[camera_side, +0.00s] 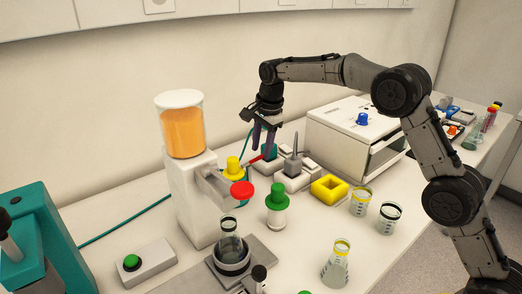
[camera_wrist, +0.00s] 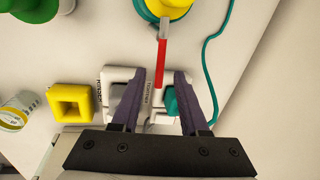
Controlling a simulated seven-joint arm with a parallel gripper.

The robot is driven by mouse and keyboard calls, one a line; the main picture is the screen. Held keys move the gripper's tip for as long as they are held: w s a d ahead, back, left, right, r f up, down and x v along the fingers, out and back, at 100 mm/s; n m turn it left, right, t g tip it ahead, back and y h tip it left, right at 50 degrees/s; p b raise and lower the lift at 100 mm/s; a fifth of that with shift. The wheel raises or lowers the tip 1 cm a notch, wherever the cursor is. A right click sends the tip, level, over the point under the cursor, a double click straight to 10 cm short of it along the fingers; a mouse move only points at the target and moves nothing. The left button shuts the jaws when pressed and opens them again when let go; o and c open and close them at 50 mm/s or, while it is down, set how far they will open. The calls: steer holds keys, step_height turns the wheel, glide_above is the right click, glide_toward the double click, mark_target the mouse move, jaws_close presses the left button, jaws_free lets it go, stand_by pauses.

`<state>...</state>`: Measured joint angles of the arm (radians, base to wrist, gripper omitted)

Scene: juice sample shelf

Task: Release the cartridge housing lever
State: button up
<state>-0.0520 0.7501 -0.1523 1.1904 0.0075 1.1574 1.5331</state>
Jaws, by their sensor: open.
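In the side view my gripper (camera_side: 262,151) points down over the small white units (camera_side: 292,180). A teal block (camera_wrist: 171,101) sits near the right finger. Which part is the cartridge housing lever is not clearly marked.
A yellow square holder (camera_side: 329,188), a green-capped bottle (camera_side: 277,208) and several beakers stand nearby. A white dispenser (camera_side: 197,205) with an orange-filled jar (camera_side: 182,130) stands left. A white box (camera_side: 358,137) stands behind right. A teal cable (camera_wrist: 207,65) runs beside the red lever.

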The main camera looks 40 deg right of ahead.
steer(key=shift+w+f, duration=0.1)
steer(key=shift+f, duration=0.55)
jaws_close()
stand_by(1.0)
